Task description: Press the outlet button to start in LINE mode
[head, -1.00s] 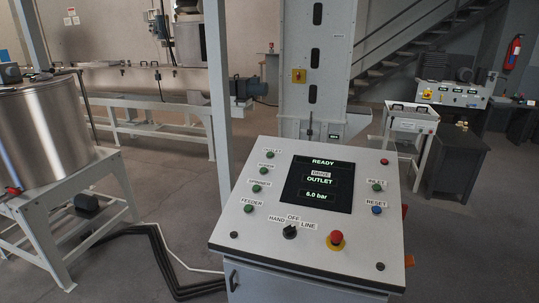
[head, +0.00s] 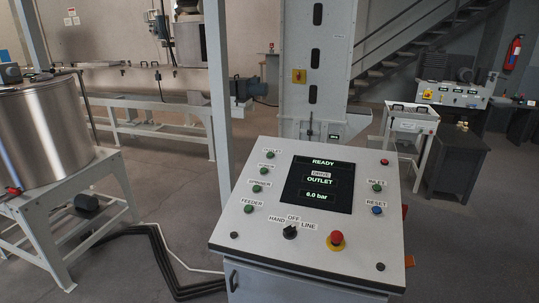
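The control panel (head: 230,215) stands in the middle foreground with a sloped light-grey face. Its outlet button (head: 269,156) is small and green, at the top of the left column; its label is partly legible. The screen (head: 318,184) reads READY, DRIVE, OUTLET and a bar pressure. The black mode selector (head: 290,232) sits below, with HAND at left, OFF above and LINE at right; its pointer direction is too small to tell. Neither of my grippers is in view, and nothing touches the panel.
Green screw, spinner and feeder buttons line the panel's left. Inlet (head: 376,188) and blue reset (head: 377,210) buttons are at right. A red emergency stop (head: 336,238) is near the selector. A steel tank (head: 45,125) stands left; a post (head: 218,90) rises behind the panel.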

